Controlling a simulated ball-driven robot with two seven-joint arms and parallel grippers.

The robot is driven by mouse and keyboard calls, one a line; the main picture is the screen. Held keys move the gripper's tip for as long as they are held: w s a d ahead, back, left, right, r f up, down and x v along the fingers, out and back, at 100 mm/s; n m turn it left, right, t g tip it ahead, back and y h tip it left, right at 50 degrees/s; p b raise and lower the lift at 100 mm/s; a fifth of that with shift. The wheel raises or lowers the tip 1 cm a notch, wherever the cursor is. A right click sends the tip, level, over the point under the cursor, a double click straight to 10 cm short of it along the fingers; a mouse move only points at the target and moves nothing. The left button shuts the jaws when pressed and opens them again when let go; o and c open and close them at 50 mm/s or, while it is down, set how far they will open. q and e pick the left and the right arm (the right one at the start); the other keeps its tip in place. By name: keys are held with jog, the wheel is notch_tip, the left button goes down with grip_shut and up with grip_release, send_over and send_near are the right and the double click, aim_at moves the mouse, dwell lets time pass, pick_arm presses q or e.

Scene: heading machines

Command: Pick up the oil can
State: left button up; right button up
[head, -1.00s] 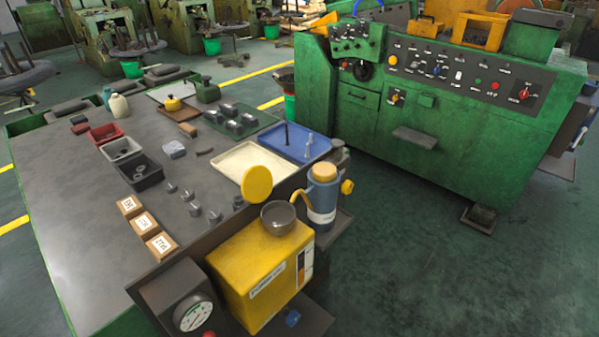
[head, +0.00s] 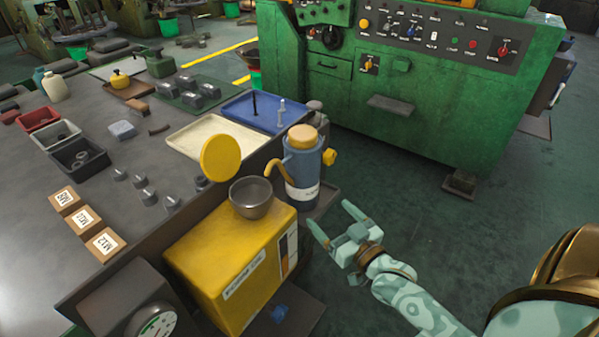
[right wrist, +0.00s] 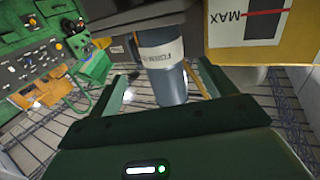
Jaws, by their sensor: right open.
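A blue can (head: 302,180) with a yellow-orange cap, a curved spout on its left and a yellow knob on its right appears to be the oil can. It stands upright beside the yellow box, at the table's right edge. Its lower part with a white label (right wrist: 161,54) shows in the right wrist view, between the finger lines and beyond them. My right gripper (head: 334,219) is open and empty, to the lower right of the can and apart from it. My left gripper is not in view.
The yellow box (head: 215,268) carries a dark bowl (head: 251,198) and a yellow disc (head: 221,158). A cream tray (head: 215,125) and a blue tray (head: 262,112) lie behind the can. A green machine (head: 420,120) stands at the back right. The floor between is clear.

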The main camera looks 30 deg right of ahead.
aim_at(312, 196)
jog(key=w, duration=0.2)
jog(key=w+b, duration=0.1)
jog(key=w, duration=0.2)
jog(key=shift+w+f, duration=0.2)
jog(key=shift+w, duration=0.05)
jog(key=w+b, duration=0.1)
jog(key=w, duration=0.5)
jog(key=shift+r, duration=0.1)
jog(key=shift+c, duration=0.3)
